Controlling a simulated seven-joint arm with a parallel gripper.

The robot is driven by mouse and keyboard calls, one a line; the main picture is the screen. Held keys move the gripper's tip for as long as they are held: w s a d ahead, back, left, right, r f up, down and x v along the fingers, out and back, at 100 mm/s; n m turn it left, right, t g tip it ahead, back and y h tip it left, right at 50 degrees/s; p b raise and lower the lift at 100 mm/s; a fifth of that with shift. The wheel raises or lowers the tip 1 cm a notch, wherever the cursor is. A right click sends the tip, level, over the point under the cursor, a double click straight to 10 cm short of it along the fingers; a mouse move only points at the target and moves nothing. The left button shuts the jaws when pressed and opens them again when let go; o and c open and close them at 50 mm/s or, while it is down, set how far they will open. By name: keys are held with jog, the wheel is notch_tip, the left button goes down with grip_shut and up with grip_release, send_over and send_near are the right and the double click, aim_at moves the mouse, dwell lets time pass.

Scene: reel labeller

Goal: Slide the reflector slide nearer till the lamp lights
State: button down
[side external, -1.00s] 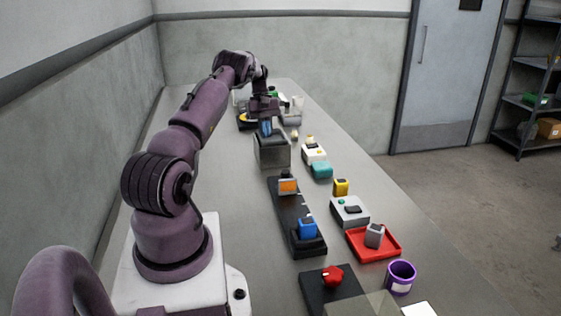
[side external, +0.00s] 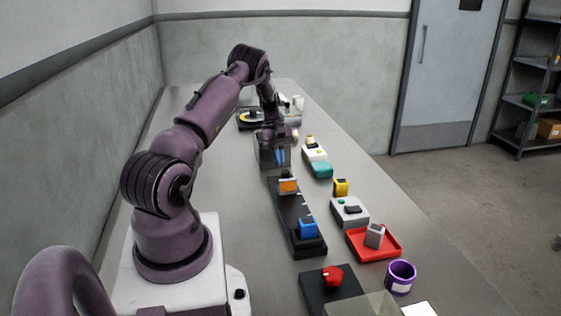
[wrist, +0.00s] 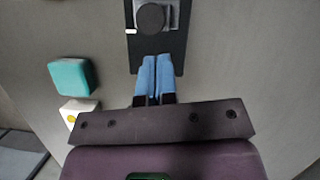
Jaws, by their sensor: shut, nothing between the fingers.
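The reflector slide, a grey block with an orange face (side external: 287,186), stands at the far end of a black rail (side external: 294,212). In the wrist view, its dark round knob (wrist: 150,17) shows at the top, over the rail (wrist: 173,48). A blue block (side external: 307,228) sits at the rail's near end. My gripper (side external: 282,160) has blue fingers, shut and empty, just beyond the slide's far side. In the wrist view, the closed fingertips (wrist: 157,58) overlap the rail's far end, apart from the knob. I cannot tell which part is the lamp or whether it is lit.
Right of the rail are a teal block (side external: 322,171), a grey unit with a green button (side external: 350,213) and a red tray (side external: 388,248). A black plate with a red knob (side external: 332,277) lies nearer. Left of the rail is clear.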

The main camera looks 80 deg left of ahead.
aim_at(286, 179)
jog(key=shift+w+d, duration=0.2)
jog(key=shift+d, duration=0.5)
jog(key=shift+d, duration=2.55)
